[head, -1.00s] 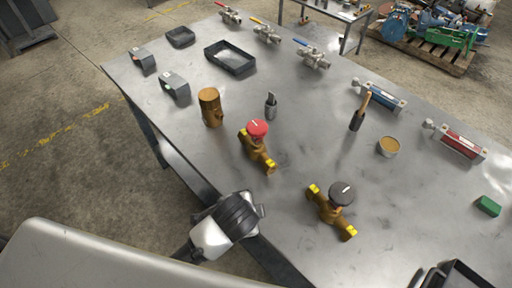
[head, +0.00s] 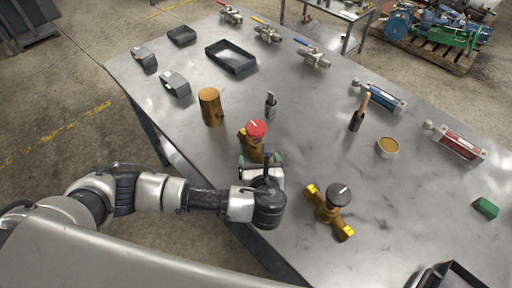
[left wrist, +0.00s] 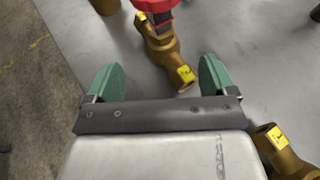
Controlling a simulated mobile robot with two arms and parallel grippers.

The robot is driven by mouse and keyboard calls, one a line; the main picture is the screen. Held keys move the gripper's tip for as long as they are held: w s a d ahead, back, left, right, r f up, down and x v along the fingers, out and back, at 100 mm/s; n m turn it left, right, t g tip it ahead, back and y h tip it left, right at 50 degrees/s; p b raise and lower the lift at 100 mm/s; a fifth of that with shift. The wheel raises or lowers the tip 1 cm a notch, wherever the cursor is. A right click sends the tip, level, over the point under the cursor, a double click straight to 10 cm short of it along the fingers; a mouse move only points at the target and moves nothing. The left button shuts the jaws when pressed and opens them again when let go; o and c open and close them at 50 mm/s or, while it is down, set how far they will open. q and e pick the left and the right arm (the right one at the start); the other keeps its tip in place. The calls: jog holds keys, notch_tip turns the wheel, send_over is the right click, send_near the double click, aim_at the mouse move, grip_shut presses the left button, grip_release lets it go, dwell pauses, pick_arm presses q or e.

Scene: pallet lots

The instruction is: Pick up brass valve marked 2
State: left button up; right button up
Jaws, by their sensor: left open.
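A brass valve with a red handwheel (head: 257,129) lies on the steel table. It also shows in the left wrist view, its brass body (left wrist: 160,45) ending in a yellow tag near the space between my fingers. A second brass valve with a dark handwheel (head: 339,194) lies to its right; its tagged end (left wrist: 277,137) shows at the right of the wrist view. I cannot read the tag marks surely. My left gripper (head: 261,160) is open and empty, at the near end of the red-wheeled valve, green fingers (left wrist: 160,80) spread. My right gripper is not in view.
A brass cylinder (head: 210,106) stands left of the red-wheeled valve, and a small grey tool (head: 270,104) stands behind it. A screwdriver (head: 359,112), a round tin (head: 387,147) and a green block (head: 486,207) lie to the right. A black tray (head: 230,57) is farther back.

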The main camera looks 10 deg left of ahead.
aim_at(257, 147)
pick_arm(q)
jog(key=p+x, duration=0.1)
jog(key=x, duration=0.7)
jog(key=shift+w+f, duration=0.3)
jog(key=shift+f, duration=0.05)
jog(key=shift+s, duration=0.1)
jog(key=shift+c, duration=0.4)
jog(key=c, duration=1.2)
jog(key=shift+r, duration=0.1)
jog(key=shift+c, duration=0.9)
jog(key=shift+r, duration=0.15)
